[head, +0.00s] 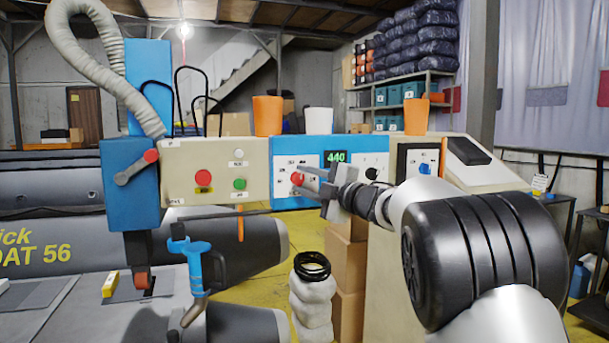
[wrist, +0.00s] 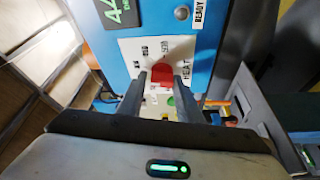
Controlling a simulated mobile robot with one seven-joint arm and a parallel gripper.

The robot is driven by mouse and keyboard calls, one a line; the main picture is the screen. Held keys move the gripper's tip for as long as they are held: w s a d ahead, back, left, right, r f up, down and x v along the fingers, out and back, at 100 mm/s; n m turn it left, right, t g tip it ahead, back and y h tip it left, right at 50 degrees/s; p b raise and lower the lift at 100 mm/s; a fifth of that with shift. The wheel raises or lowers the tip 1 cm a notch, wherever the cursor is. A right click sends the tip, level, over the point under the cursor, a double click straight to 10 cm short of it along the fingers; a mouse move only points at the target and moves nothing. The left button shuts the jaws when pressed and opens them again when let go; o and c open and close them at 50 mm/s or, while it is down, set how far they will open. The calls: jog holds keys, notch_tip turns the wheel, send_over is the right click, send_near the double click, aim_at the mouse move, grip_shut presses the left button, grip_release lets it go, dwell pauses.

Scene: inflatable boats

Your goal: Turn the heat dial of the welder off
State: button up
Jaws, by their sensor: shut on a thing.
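The welder's control panel (head: 284,155) is blue with white plates and spans the middle of the head view. The red heat dial (head: 297,178) sits on a white plate left of the green "440" display (head: 336,157). In the wrist view the red dial (wrist: 162,73) lies between my fingers, beside the label "HEAT". My gripper (head: 305,178) reaches in from the right and is shut on the dial; it also shows in the wrist view (wrist: 162,80). The dial's lower part and pointer are partly hidden by the fingers.
A beige panel left of the dial carries a red button (head: 203,177) and a green button (head: 239,184). A black knob (head: 371,174) sits right of the dial. Orange cups (head: 267,115) and a white cup (head: 318,121) stand on top. A blue hand tool (head: 195,268) is lower left.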

jog(key=n+p, duration=0.1)
jog(key=n, duration=0.1)
jog(key=n+g+h+p, duration=0.1)
jog(key=n+p, duration=0.1)
jog(key=r+n+p, duration=0.1)
jog(key=n, duration=0.1)
jog(key=shift+g+h+p, duration=0.3)
jog(key=shift+p, duration=0.05)
jog(key=n+h+p, duration=0.1)
jog(key=n+p, duration=0.1)
jog(key=shift+s+a+r+n+h, duration=0.1)
jog(key=shift+a+n+h, duration=0.05)
jog(key=shift+n+h, duration=0.25)
jog(key=n+h+p, duration=0.1)
jog(key=n+p, duration=0.1)
jog(key=shift+a+n+h+p, duration=0.15)
jog(key=shift+n+h+p, duration=0.15)
jog(key=shift+p, duration=0.05)
jog(key=n+h+p, duration=0.2)
jog(key=n, duration=0.1)
jog(key=shift+s+a, duration=0.1)
jog(key=shift+a, duration=0.05)
jog(key=n+h, duration=0.1)
jog(key=n+t, duration=0.1)
jog(key=shift+f+n+h+p, duration=0.2)
jog(key=shift+n+h+p, duration=0.2)
jog(key=o, duration=1)
jog(key=shift+o, duration=0.2)
